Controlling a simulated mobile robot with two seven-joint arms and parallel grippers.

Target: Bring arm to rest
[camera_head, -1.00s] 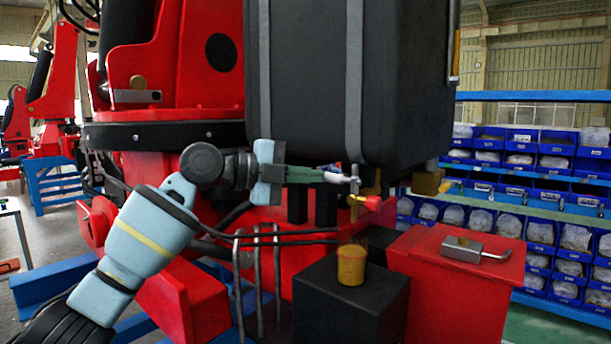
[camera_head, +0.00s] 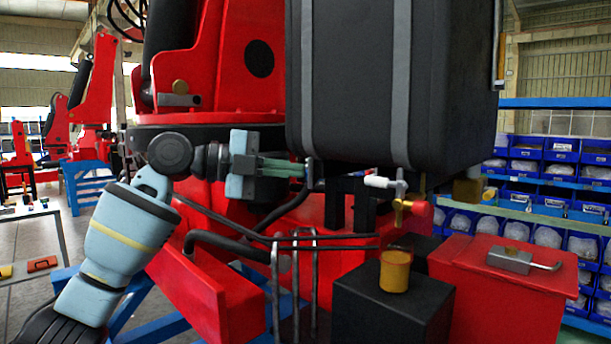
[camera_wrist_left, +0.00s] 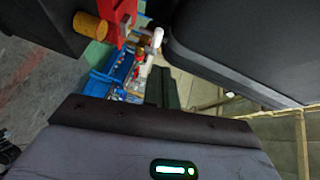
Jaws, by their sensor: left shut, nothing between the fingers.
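My left arm comes in from the left in the head view. Its gripper (camera_head: 306,171) is shut and empty, with the fingers pointing right, below the lower left part of the big black tank (camera_head: 350,80). A small valve with a white lever (camera_head: 378,182) and a brass body (camera_head: 402,208) hangs under the tank, to the right of the fingertips and apart from them. In the left wrist view the dark fingers (camera_wrist_left: 162,86) are together, and the white lever (camera_wrist_left: 157,38) shows beyond them. My right gripper is not in view.
A yellow cup (camera_head: 395,271) stands on a black block (camera_head: 392,308). A red box (camera_head: 495,285) with a metal padlock-like piece (camera_head: 510,260) is to its right. Bent dark pipes (camera_head: 300,238) run below my gripper. Shelves with blue bins (camera_head: 525,155) stand behind at right.

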